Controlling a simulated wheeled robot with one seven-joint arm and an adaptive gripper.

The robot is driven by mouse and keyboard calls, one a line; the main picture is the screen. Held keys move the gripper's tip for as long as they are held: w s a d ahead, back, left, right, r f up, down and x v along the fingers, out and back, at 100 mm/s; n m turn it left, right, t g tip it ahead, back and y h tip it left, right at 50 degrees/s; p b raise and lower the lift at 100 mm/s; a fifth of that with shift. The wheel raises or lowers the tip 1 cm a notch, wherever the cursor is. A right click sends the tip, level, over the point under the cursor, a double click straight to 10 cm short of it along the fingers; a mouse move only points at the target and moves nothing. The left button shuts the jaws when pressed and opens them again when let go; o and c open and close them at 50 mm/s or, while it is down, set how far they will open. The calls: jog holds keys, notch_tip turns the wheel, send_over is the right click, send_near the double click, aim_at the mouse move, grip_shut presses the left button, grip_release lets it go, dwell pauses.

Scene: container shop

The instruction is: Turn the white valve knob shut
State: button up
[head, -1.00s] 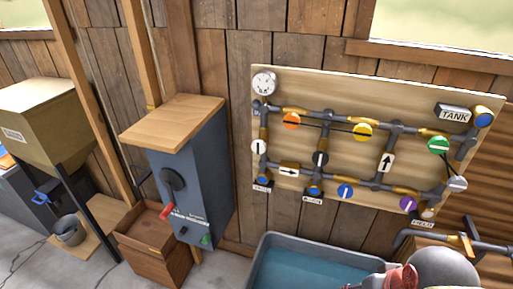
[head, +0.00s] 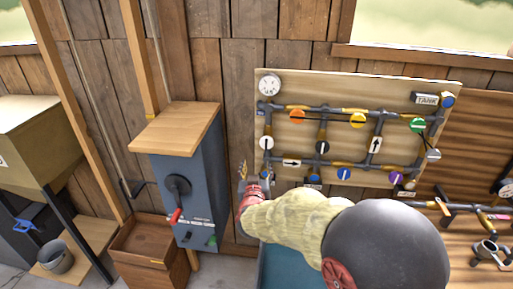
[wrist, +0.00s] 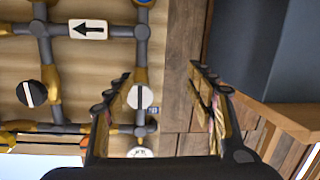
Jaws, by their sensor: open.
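The white valve knob (head: 266,142) is on the left vertical pipe of the board, below the round gauge. Its dark mark runs up and down, along the pipe. In the wrist view, which shows the board upside down, the knob (wrist: 140,97) appears between the open fingers, closer to the left finger. My gripper (head: 243,170) is open and empty, just left of and below the knob in the head view. In the wrist view, my gripper (wrist: 160,72) shows both fingers apart. I cannot tell the remaining distance to the knob.
Near it are a black knob (head: 322,147), an orange knob (head: 297,116), a blue knob (head: 344,173) and an arrow plate (head: 291,162). A grey cabinet (head: 200,190) with a wooden top stands left of the board. A blue-green basin (head: 280,268) lies below.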

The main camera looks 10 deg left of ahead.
aim_at(266, 145)
notch_tip(266, 145, up, 5)
jog(key=d+t+h, duration=0.2)
jog(key=d, duration=0.1)
jog(key=w, duration=0.8)
jog(key=shift+w+a+f, duration=0.1)
jog(key=shift+w+f, duration=0.1)
jog(key=c, duration=0.3)
jog(key=c, duration=0.8)
jog(key=shift+c, duration=0.3)
